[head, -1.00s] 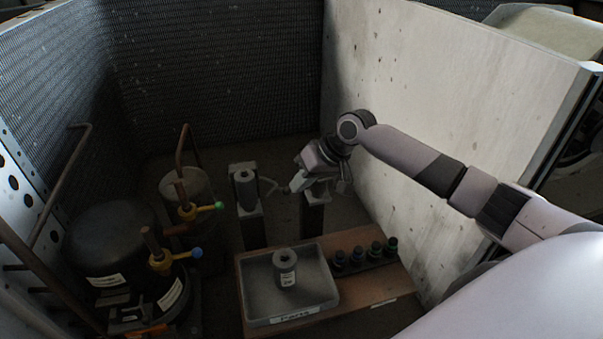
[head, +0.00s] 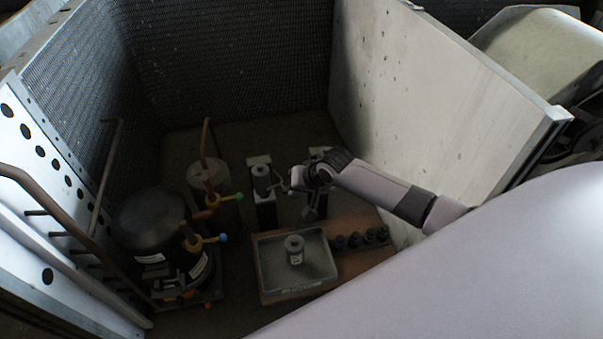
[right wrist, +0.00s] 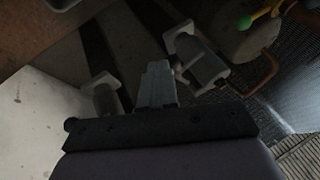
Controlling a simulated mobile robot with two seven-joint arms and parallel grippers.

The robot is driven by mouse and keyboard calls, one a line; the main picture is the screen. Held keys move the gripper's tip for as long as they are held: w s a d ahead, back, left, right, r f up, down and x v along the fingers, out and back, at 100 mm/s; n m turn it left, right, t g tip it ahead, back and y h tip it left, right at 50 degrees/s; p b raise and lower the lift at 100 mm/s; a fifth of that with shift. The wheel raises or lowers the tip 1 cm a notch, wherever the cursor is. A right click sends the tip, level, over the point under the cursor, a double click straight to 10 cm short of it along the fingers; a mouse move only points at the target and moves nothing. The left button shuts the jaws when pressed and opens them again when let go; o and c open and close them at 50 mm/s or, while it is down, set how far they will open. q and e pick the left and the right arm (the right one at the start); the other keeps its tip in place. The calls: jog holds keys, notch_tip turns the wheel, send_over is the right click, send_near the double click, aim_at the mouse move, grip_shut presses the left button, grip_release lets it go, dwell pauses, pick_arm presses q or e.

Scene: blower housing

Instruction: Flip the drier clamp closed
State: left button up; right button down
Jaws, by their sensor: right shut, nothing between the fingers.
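A grey drier cylinder (head: 262,182) stands upright in a bracket on a dark post, left of my right gripper. In the right wrist view the drier (right wrist: 202,62) is just right of the fingertips. A small clamp arm (head: 281,185) sticks out at its right side, partly merged with the gripper, so its exact angle is hard to tell. My right gripper (head: 292,181) is shut and empty. Its fingers (right wrist: 158,75) point toward the space beside the drier; I cannot tell whether they touch the clamp. My left gripper is not in view.
A second bracket (right wrist: 102,95) is left of the fingers. A grey tray (head: 268,279) holding another cylinder (head: 294,249) sits on a wooden board with several dark caps (head: 368,237). A black compressor (head: 150,225) and valved pipes stand left. A pale wall (head: 440,100) rises right.

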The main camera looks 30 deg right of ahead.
aim_at(284, 193)
jog(key=shift+a+r+m+h+p, duration=0.25)
jog(key=shift+a+m+p, duration=0.25)
jog(key=shift+a+p, duration=0.5)
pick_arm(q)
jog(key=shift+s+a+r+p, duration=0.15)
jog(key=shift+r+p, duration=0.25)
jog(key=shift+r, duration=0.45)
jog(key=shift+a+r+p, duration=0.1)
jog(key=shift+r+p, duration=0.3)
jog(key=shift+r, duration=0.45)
pick_arm(e)
jog(key=shift+a+f, duration=0.25)
jog(key=shift+a, duration=0.55)
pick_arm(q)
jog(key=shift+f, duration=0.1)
pick_arm(e)
jog(key=shift+w+d, duration=0.1)
jog(key=shift+w, duration=0.05)
